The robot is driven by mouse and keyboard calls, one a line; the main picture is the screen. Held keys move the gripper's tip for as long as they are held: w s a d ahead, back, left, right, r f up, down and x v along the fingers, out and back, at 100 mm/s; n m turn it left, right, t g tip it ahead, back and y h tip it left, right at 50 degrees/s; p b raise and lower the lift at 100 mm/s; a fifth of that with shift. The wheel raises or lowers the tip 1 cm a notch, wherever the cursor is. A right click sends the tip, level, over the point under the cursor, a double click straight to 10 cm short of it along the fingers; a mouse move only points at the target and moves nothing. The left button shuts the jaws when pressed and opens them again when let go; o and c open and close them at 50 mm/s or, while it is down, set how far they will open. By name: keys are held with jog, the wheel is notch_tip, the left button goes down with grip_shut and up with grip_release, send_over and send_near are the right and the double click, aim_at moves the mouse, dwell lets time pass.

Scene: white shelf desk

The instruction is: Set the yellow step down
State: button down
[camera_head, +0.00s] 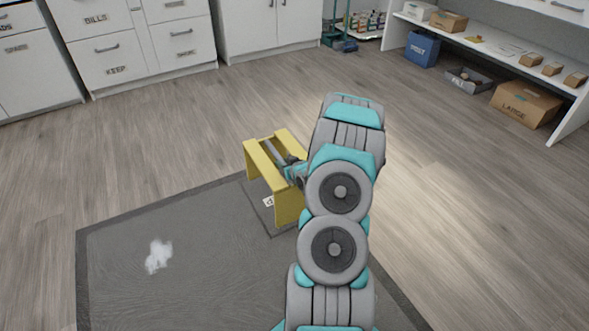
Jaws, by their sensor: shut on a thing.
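The yellow step (284,205) is near the middle of the view, over the far edge of the dark grey mat. It is upright, with a slot along its top and a leg panel at each end. My gripper (287,162) is shut on the yellow step at its top, from the right side. My arm covers the step's right part. A darker square with a small white mark (268,202) shows on the mat by the step's near leg. I cannot tell whether the step's legs touch the floor.
The grey mat (110,275) bears a white patch (158,255) at left. White drawer cabinets (130,45) line the back. A white shelf desk (480,45) stands at right, with a blue bin (422,49) and a cardboard box (525,103) beneath it. The wooden floor between is clear.

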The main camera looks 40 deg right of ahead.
jog(key=shift+w+a, duration=0.15)
jog(key=shift+w, duration=1)
notch_tip(320, 180, down, 4)
jog(key=shift+r+b, duration=0.25)
jog(key=shift+b, duration=0.05)
jog(key=c, duration=0.7)
grip_release()
jog(key=shift+f, duration=0.2)
jog(key=shift+o, duration=0.2)
